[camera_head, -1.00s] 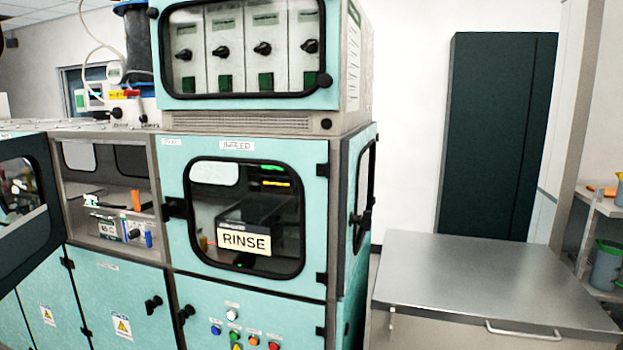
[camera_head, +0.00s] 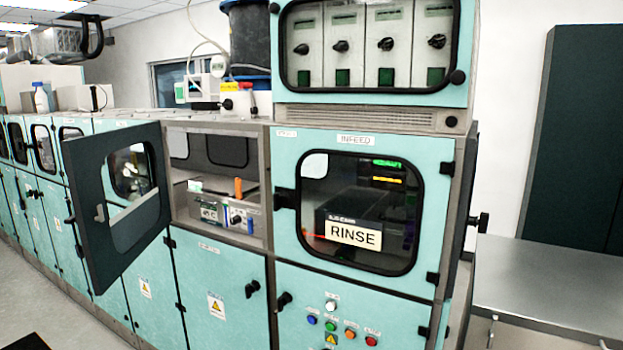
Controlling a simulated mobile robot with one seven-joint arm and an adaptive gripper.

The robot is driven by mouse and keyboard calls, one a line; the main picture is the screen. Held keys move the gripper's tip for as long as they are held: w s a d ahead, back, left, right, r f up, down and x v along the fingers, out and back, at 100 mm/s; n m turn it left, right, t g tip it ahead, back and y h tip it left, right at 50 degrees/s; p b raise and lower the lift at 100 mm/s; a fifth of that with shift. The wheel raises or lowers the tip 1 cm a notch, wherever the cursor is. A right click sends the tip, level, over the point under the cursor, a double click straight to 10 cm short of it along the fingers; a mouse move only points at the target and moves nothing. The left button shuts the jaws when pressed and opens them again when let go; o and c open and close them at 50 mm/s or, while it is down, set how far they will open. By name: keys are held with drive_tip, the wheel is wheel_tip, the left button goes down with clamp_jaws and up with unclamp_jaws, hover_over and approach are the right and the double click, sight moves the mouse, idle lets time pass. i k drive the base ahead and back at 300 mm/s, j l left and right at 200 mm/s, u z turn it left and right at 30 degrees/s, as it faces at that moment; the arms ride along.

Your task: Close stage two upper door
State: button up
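An upper door (camera_head: 118,203) stands swung open toward me, left of its bay in the teal machine. It has a dark inner face, a rounded window and a small latch on its free left edge. Its open bay (camera_head: 262,205) shows a grey box, an orange cylinder and a blue part inside. No label naming stage two is readable on this door or bay. To the right, the upper door marked INFEED (camera_head: 362,207) is shut, with a RINSE sign behind its window. My gripper is not in view.
Shut lower doors with black handles (camera_head: 252,289) sit below the bay. A button panel (camera_head: 343,322) is under the infeed door. A metal-topped bench (camera_head: 545,285) stands at the right. Open floor (camera_head: 40,300) lies at the left.

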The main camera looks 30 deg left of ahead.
sight(110, 247)
drive_tip(key=j+u, duration=0.25)
drive_tip(key=j, duration=0.25)
drive_tip(key=i+j+u, duration=0.1)
drive_tip(key=j+u, duration=0.2)
drive_tip(key=j, duration=0.2)
drive_tip(key=i+j+u, duration=0.25)
drive_tip(key=j, duration=0.25)
drive_tip(key=i+j, duration=0.1)
drive_tip(key=j, duration=0.35)
drive_tip(key=i+j, duration=0.1)
drive_tip(key=j, duration=0.3)
drive_tip(key=i+j+u, duration=0.1)
drive_tip(key=j, duration=0.35)
drive_tip(key=i+j, duration=0.15)
drive_tip(key=j, duration=0.25)
drive_tip(key=i+j, duration=0.15)
drive_tip(key=j, duration=0.3)
drive_tip(key=i+j+u, duration=0.1)
drive_tip(key=j, duration=0.3)
